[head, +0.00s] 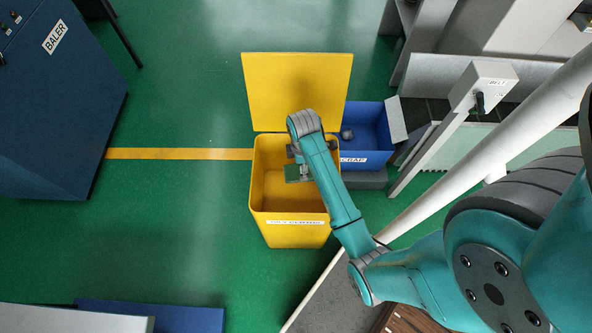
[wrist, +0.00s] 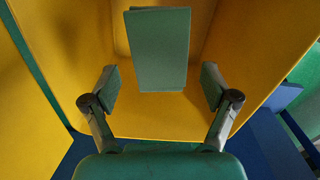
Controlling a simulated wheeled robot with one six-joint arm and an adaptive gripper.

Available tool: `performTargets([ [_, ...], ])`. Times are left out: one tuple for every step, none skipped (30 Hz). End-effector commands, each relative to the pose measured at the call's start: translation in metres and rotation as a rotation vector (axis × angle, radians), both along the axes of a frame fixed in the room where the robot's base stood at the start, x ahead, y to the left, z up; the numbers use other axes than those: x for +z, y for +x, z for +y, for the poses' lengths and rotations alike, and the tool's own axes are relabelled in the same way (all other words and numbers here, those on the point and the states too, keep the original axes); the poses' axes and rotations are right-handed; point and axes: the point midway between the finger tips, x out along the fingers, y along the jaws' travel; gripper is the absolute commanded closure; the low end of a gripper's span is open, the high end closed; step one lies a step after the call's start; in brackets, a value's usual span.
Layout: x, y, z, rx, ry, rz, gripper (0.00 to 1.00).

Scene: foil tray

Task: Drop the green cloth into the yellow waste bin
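The yellow waste bin (head: 295,228) stands on the green floor with its lid raised at the back and a white label on its front. Its yellow inner walls (wrist: 165,122) fill much of the wrist view. My gripper (head: 302,165) is over the bin's opening, pointing down. In the wrist view my gripper (wrist: 160,86) has its fingers spread wide. The green cloth (wrist: 158,48), a folded rectangle, shows between and beyond the fingertips, with a gap on each side. In the head view the cloth (head: 293,174) shows just below the gripper, within the bin's outline. I cannot tell whether it rests on anything.
A blue scrap bin (head: 368,138) stands close to the yellow bin's right. A grey post with a belt switch box (head: 484,84) stands farther right. A dark blue baler (head: 55,100) is at the left.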

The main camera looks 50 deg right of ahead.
Motion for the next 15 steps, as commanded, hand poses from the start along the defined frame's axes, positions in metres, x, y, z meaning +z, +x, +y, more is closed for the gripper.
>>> performTargets([
  [0.0,0.0,0.0,0.0,0.0,0.0,0.01],
  [0.0,0.0,0.0,0.0,0.0,0.0,0.01],
  [0.0,0.0,0.0,0.0,0.0,0.0,0.01],
  [0.0,0.0,0.0,0.0,0.0,0.0,0.01],
  [0.0,0.0,0.0,0.0,0.0,0.0,0.01],
  [0.0,0.0,0.0,0.0,0.0,0.0,0.01],
  [0.0,0.0,0.0,0.0,0.0,0.0,0.01],
  [0.0,0.0,0.0,0.0,0.0,0.0,0.01],
  [0.0,0.0,0.0,0.0,0.0,0.0,0.01],
  [0.001,0.0,0.0,0.0,0.0,0.0,0.01],
  [0.002,0.0,0.0,0.0,0.0,0.0,0.01],
  [0.004,0.0,0.0,0.0,0.0,0.0,0.01],
  [0.006,0.0,0.0,0.0,0.0,0.0,0.01],
  [0.009,0.0,0.0,0.0,-0.001,-0.001,0.01],
  [0.014,0.001,0.0,0.0,-0.001,-0.003,0.01],
])
